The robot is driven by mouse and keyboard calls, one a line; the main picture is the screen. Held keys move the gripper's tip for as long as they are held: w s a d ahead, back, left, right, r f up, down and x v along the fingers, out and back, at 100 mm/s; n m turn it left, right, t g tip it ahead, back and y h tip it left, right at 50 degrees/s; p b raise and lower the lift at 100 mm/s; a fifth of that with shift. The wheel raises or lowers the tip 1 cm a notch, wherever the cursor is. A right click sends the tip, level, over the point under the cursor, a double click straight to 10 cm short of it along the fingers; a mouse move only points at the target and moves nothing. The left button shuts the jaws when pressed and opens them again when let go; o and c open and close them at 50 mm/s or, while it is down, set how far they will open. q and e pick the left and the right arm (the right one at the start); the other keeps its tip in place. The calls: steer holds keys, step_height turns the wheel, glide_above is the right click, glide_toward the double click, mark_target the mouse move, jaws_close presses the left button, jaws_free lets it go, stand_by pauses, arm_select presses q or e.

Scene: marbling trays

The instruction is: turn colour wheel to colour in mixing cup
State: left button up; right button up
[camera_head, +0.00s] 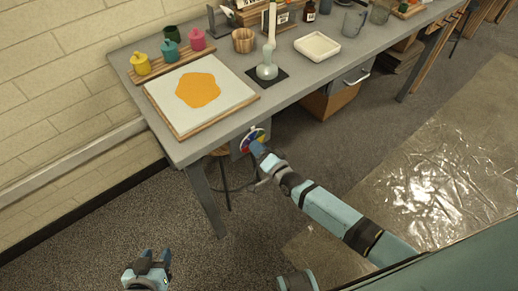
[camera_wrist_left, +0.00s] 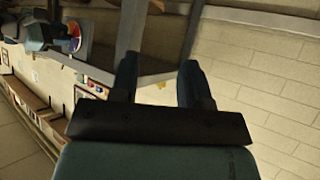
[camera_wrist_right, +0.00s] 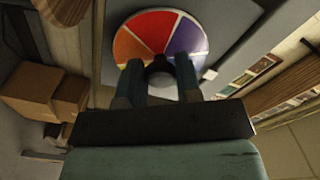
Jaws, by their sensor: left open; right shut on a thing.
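The colour wheel (camera_head: 251,137) is a round disc with coloured sectors at the table's front edge. In the right wrist view the wheel (camera_wrist_right: 150,27) shows orange, red and purple sectors; its lower part is hidden by my gripper. My right gripper (camera_head: 262,152) is shut on the dark knob (camera_wrist_right: 160,72) at the wheel's centre. My left gripper (camera_head: 150,262) is open and empty, low in front of the table and away from the wheel. Several vessels stand on the table; I cannot tell which is the mixing cup, or see its colour.
A white tray (camera_head: 160,93) with an orange-yellow patch lies on the table's left. A wooden cup (camera_head: 243,40), a glass flask (camera_head: 267,71) and a white dish (camera_head: 317,45) stand farther right. The floor before the table is open.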

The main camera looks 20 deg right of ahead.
arm_select(q)
steer(key=f+b, duration=0.1)
steer(key=b, duration=0.2)
steer(key=f+b, duration=0.1)
steer(key=b, duration=0.1)
steer(key=shift+w+d+f, duration=0.1)
steer(key=shift+w+f, duration=0.15)
steer(key=shift+f, duration=0.1)
arm_select(e)
steer(key=m, duration=1.2)
steer(key=shift+r+m, duration=0.15)
steer(key=shift+m, duration=0.15)
arm_select(q)
steer(key=shift+d, duration=0.1)
arm_select(e)
steer(key=o, duration=0.9)
arm_select(q)
steer(key=shift+f+b, duration=0.1)
steer(key=shift+b, duration=0.2)
arm_select(e)
steer(key=v, duration=1.4)
steer(key=shift+w, duration=0.1)
